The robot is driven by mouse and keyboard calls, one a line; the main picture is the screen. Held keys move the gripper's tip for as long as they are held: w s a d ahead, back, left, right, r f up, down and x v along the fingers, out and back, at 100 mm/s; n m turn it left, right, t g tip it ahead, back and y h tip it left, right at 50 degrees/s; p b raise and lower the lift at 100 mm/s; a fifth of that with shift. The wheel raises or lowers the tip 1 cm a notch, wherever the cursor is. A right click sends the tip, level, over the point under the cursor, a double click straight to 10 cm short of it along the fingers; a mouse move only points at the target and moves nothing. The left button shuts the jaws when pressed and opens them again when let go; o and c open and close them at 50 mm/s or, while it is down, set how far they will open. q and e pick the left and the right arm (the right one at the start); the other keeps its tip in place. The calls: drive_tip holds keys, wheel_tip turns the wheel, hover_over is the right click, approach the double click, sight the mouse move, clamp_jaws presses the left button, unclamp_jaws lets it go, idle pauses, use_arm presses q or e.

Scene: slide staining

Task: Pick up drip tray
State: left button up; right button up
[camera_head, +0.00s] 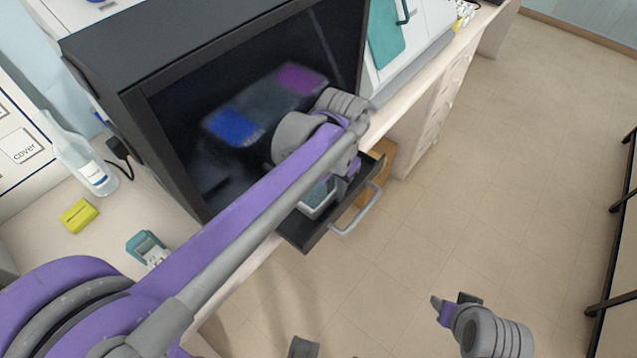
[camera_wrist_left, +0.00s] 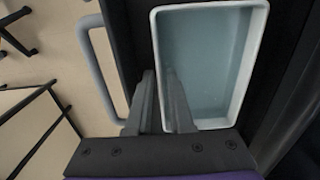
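The drip tray is a rectangular tray with a white rim and pale blue-grey inside. In the head view the tray (camera_head: 316,208) shows partly below my left gripper (camera_head: 345,172), over the pulled-out black drawer (camera_head: 300,236). In the left wrist view the tray (camera_wrist_left: 210,62) is seen from above. My left gripper (camera_wrist_left: 160,85) has its fingers close together on the tray's left wall, one outside and one over the inside. The lower part of that wall is hidden. My right gripper (camera_head: 446,308) is over the floor, away from the tray, its opening unclear.
The drawer has a grey bar handle (camera_head: 358,212) and sits below a black cabinet with a dark screen (camera_head: 250,100). A bottle (camera_head: 88,168), a yellow block (camera_head: 79,215) and a teal device (camera_head: 147,246) stand on the left counter.

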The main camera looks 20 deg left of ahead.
use_arm(q)
clamp_jaws()
idle(1.4)
